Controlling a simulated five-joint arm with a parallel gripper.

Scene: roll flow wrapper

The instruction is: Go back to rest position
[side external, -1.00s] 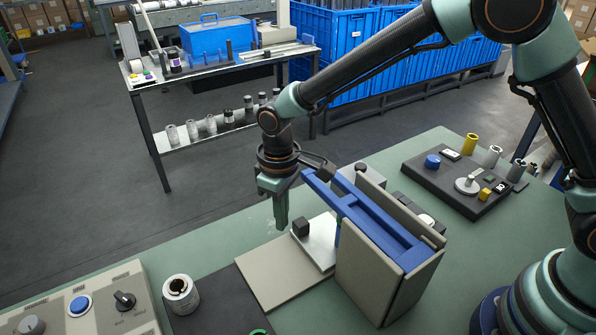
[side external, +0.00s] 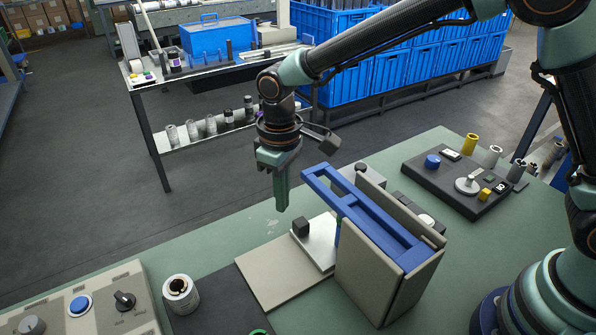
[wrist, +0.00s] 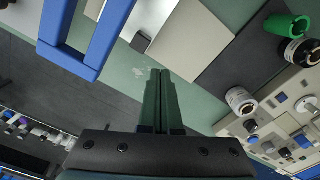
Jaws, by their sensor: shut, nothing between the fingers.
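My gripper (side external: 281,190) hangs pointing down above the far edge of the green table (side external: 455,292), left of the flow wrapper, and touches nothing. Its green fingers are together and empty; the wrist view shows the shut fingertips (wrist: 159,76) side by side. The flow wrapper has a blue frame (side external: 350,205) on top, between beige side panels (side external: 375,277). A light plate with a small dark block (side external: 301,227) sits at its left side. The blue frame also shows at upper left in the wrist view (wrist: 87,66).
A control panel (side external: 85,305) with a blue button and knob is at front left, beside a metal roll (side external: 180,293). A dark board (side external: 465,180) with small parts lies at the right. A side bench (side external: 215,70) and blue crates (side external: 390,70) stand behind. Air around my gripper is clear.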

